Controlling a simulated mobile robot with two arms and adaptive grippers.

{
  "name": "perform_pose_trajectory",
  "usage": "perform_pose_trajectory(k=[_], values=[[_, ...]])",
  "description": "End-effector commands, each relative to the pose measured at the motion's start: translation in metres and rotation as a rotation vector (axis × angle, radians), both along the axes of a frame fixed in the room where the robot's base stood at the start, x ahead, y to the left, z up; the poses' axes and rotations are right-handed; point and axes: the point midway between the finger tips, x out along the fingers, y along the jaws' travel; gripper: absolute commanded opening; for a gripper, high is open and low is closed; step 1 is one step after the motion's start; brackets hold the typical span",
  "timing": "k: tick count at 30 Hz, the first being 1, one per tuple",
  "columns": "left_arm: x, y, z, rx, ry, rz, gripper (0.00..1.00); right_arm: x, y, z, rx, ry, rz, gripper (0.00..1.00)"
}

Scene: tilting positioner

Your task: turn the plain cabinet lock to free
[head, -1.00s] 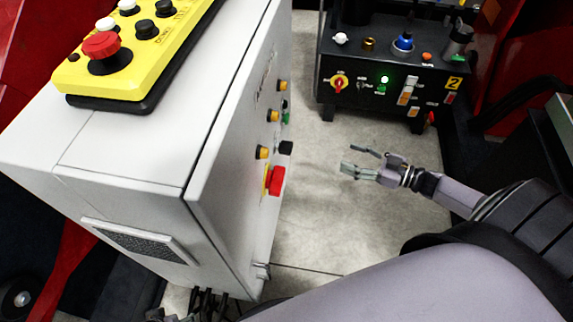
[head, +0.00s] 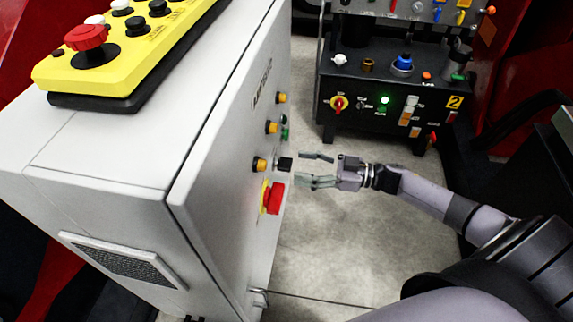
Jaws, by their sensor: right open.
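The grey-white cabinet (head: 225,165) stands at the left, its front face seen at a steep slant. A small black knob (head: 285,164) sticks out of that face between an amber button and a red switch; it looks like the lock, but its markings and turn position cannot be read. My right gripper (head: 307,169) comes in from the right at the knob's height. Its two fingers are open and empty, pointing at the knob, with tips just short of it and apparently not touching. My left gripper is not in view.
A red rotary switch on a yellow plate (head: 272,198) sits just below the knob, and an amber button (head: 260,164) beside it. A metal fitting (head: 259,297) is low on the cabinet. A yellow pendant (head: 125,50) lies on top. A black control unit (head: 390,95) stands behind.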

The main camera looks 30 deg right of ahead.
Motion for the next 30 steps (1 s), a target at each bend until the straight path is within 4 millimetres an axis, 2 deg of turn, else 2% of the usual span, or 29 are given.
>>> perform_pose_trajectory(k=[3, 9, 20, 30], values=[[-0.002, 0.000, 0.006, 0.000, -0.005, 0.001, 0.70, 0.014, 0.019, 0.000, 0.003, -0.003, 0.001, 0.57], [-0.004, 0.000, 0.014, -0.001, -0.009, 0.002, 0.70, 0.028, 0.036, 0.000, 0.000, -0.001, 0.000, 0.57], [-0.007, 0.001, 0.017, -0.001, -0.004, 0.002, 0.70, 0.031, 0.041, -0.001, 0.000, 0.001, 0.000, 0.57], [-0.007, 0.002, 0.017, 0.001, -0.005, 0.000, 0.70, 0.031, 0.041, -0.001, -0.001, 0.001, 0.000, 0.35]])
